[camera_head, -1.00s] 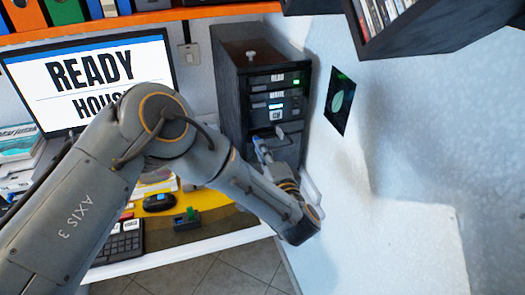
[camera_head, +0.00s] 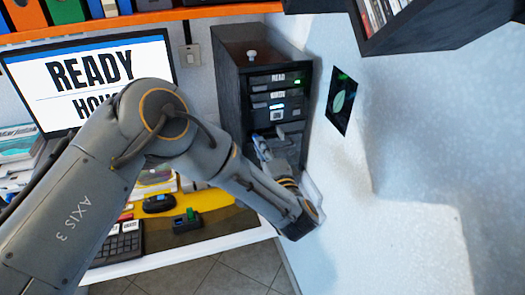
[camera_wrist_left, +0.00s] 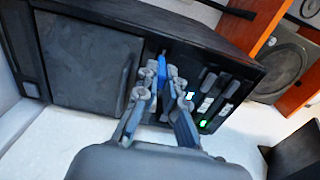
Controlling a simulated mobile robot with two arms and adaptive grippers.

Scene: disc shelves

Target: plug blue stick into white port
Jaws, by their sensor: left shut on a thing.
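My left gripper (camera_head: 262,145) is at the lower front of a black computer tower (camera_head: 232,90). In the left wrist view, the gripper (camera_wrist_left: 164,90) is shut on the blue stick (camera_wrist_left: 162,66), which shows between its fingers and points at the tower's front. A small white patch (camera_wrist_left: 190,96) shows beside the fingers on the tower's front; I cannot tell whether it is the white port. Whether the stick's tip touches or enters a port is hidden by the fingers. My right gripper is not in view.
A monitor (camera_head: 95,80) stands left of the tower. A keyboard (camera_head: 118,244), a mouse (camera_head: 158,203) and a small dark block with a green piece (camera_head: 187,221) lie on the desk. The wall (camera_head: 400,170) is close on the right, and a shelf (camera_head: 440,40) hangs above.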

